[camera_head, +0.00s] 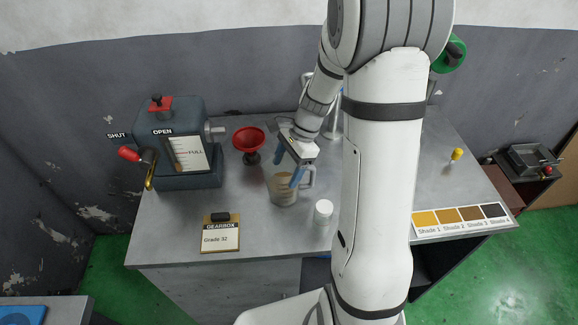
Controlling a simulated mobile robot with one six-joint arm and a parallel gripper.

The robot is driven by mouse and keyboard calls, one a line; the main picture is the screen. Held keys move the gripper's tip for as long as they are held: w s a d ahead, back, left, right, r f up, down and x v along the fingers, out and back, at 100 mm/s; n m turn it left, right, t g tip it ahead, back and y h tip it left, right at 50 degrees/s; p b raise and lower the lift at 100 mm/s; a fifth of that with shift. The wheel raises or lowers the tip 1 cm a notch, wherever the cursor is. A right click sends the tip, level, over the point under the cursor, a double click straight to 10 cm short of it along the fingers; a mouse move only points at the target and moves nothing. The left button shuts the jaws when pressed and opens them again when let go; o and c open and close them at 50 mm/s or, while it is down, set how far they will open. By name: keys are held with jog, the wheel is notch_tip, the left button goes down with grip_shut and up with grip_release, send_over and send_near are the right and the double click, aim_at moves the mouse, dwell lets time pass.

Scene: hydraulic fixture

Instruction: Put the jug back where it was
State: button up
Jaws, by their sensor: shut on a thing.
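The jug (284,192) is a clear, greyish measuring jug with a handle on its right side. It is upright at the middle of the grey workbench, and I cannot tell whether its base touches the top. My gripper (287,167), with blue fingers, comes down over the jug from behind and is shut on it. The exact contact at the jug's rim or wall is hard to make out at this size.
A red funnel (249,140) stands behind-left of the jug. A white-capped container (323,211) stands close on its right. The hydraulic unit (178,145), with a red-handled lever, is at left. A Grade 32 clipboard (220,234) lies in front. My arm hides the bench's centre right.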

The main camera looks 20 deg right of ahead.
jog(key=shift+f, duration=0.15)
jog(key=shift+f, duration=0.1)
jog(key=o, duration=1.7)
jog(key=s+v, duration=0.1)
jog(key=v, duration=1)
jog(key=s+a+r+n+t+h, duration=0.1)
jog(key=s+n, duration=0.4)
jog(key=s+a+r+n+t+h, duration=0.1)
jog(key=s+a+r+n+h, duration=0.1)
jog(key=s+n, duration=0.3)
jog(key=s+a+r+n+t+h, duration=0.1)
jog(key=s+r+n+t, duration=0.1)
jog(key=s+n, duration=0.3)
jog(key=shift+s+a+r+n+b, duration=0.15)
jog(key=shift+s+n, duration=0.05)
jog(key=shift+s, duration=0.15)
jog(key=shift+s+a+r+n+b, duration=0.1)
jog(key=shift+s+a+n+b, duration=0.1)
jog(key=shift+s, duration=0.15)
